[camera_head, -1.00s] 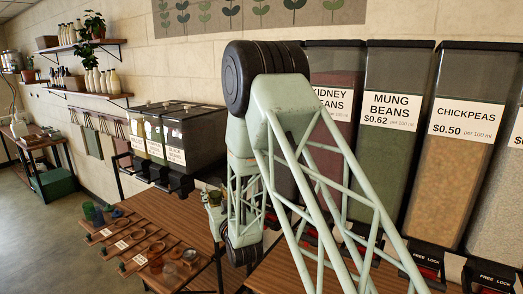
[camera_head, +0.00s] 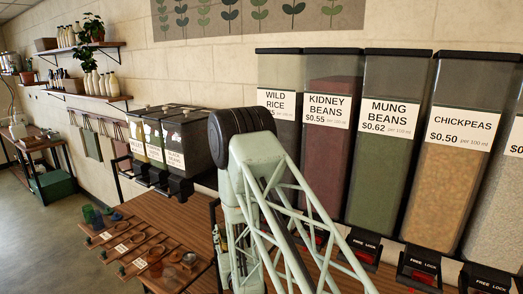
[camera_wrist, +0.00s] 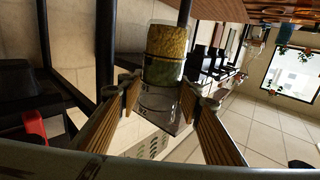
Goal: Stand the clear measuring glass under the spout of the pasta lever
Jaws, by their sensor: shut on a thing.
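My gripper (camera_wrist: 160,90) is shut on the clear measuring glass (camera_wrist: 164,75) in the wrist view, with ribbed wooden-looking pads on both sides. This view appears upside down. The glass has a yellow layer and a green layer at its far end; the part nearer the pads looks clear, with printed marks. In the head view my arm hides most of the gripper, and I cannot make out the glass. I cannot read a pasta label on any dispenser, so the pasta lever and its spout cannot be singled out.
Smaller labelled bins (camera_head: 180,135) stand further left. A wooden table (camera_head: 165,212) holds several small round items at left.

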